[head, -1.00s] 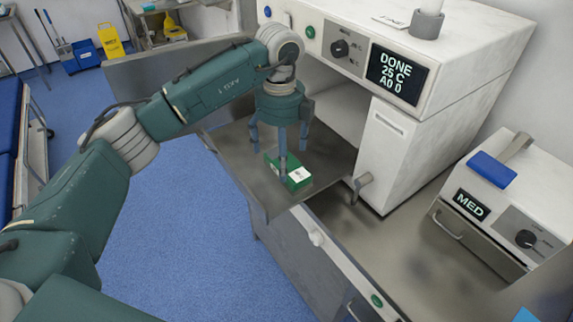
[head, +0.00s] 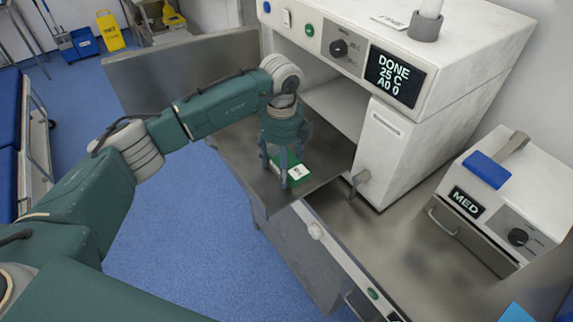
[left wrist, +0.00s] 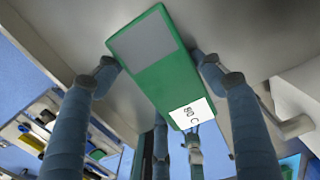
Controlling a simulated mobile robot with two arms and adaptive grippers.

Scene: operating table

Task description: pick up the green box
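The green box (head: 297,172), with a white label, lies on the grey metal shelf or open door (head: 320,184) in front of the white machine. In the left wrist view the box (left wrist: 158,72) shows a grey patch and a label reading "80 C". My left gripper (head: 281,172) points down over the box. In the wrist view its fingers stand on both sides of the box, close to its edges, with small gaps seeming to remain. Its fingers look open. Part of the box is hidden behind the fingers in the head view. My right gripper is not in view.
The white machine (head: 400,118) with a "DONE 25 C" display stands right behind the shelf, its chamber open. A smaller "MED" unit (head: 497,205) sits on the counter (head: 400,245) at right. Blue floor lies free at left; a yellow sign (head: 110,31) is far back.

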